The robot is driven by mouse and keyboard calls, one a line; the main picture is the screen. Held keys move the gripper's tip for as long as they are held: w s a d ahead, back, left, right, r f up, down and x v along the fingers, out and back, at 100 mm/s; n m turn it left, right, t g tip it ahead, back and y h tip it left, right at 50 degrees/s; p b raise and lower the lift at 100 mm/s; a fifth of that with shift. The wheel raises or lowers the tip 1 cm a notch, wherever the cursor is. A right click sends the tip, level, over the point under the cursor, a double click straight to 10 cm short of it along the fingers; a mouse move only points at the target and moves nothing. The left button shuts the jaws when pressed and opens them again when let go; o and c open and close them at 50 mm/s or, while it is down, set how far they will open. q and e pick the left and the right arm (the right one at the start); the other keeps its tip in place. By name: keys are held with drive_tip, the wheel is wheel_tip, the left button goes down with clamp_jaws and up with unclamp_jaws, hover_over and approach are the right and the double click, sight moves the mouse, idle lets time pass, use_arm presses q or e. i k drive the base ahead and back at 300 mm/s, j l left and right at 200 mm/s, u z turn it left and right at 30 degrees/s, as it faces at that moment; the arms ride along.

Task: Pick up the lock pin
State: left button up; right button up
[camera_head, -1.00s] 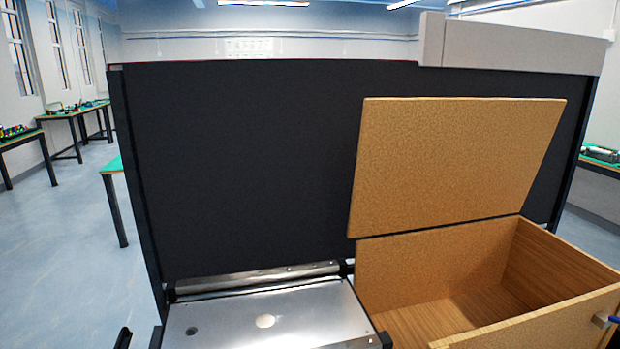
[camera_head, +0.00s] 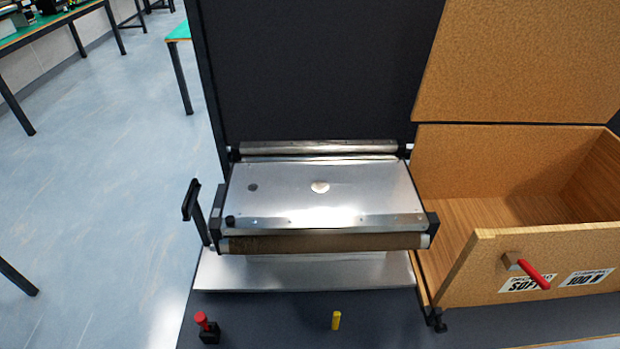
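A small yellow upright cylinder (camera_head: 336,320) stands on the dark table top (camera_head: 270,315) in front of the conveyor. A small red-topped peg (camera_head: 202,320) in a black block stands to its left, near the front left corner. I cannot tell for certain which of these is the lock pin. A red handle (camera_head: 535,275) on a metal bracket sticks out from the front of the wooden box. Neither of my grippers is in view.
The mini conveyor (camera_head: 290,195) has a metal top, a brown roller in front and a black lever (camera_head: 192,205) at its left. Table space around the yellow cylinder is clear.

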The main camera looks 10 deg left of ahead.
sight(200, 316)
drive_tip(key=u, duration=1.4)
drive_tip(key=j+z, duration=0.95)
drive_tip(key=k+l, duration=0.05)
drive_tip(key=l, duration=0.05)
